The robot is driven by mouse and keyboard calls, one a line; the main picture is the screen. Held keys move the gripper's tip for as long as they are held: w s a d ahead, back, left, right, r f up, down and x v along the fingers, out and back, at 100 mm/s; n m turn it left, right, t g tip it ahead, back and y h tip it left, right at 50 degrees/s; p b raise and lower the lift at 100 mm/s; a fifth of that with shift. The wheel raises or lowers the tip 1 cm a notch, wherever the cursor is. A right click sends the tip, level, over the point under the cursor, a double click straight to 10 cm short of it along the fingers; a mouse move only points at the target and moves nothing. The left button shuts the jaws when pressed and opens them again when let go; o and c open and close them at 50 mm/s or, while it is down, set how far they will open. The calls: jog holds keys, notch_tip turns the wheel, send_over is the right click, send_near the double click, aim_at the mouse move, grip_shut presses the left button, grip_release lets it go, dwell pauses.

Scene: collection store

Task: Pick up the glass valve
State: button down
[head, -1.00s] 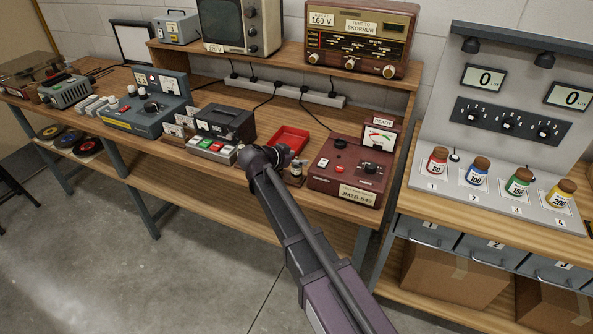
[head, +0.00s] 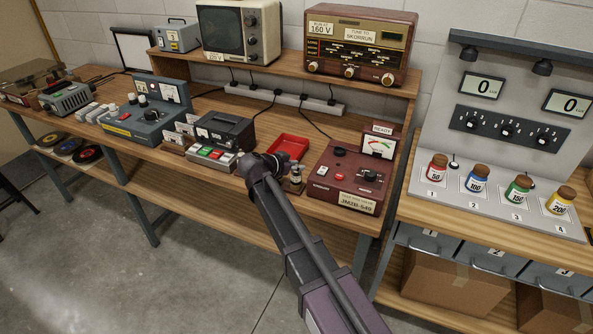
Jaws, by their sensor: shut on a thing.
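My gripper (head: 281,163) is over the front edge of the wooden bench, its fingers mostly hidden behind my wrist. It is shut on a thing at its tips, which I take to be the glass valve. A small pale upright piece with a brown base (head: 296,181) shows just right of the fingers, between my wrist and the dark red tester. It is too small to tell whether this is the valve itself or a stand for it.
The dark red tester (head: 325,189) stands close on the right. An empty red tray (head: 291,143) lies just behind my gripper. A box with coloured buttons (head: 211,161) is close on the left. A radio (head: 362,45) stands on the shelf above. Free floor lies in front.

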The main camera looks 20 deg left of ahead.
notch_tip(320, 180, up, 4)
jog(key=p, duration=0.3)
jog(key=shift+f+p, duration=0.2)
jog(key=shift+p, duration=0.1)
jog(key=s+a+r+p, duration=0.1)
jog(key=s, duration=1.5)
jog(key=shift+r, duration=0.15)
jog(key=shift+a, duration=0.15)
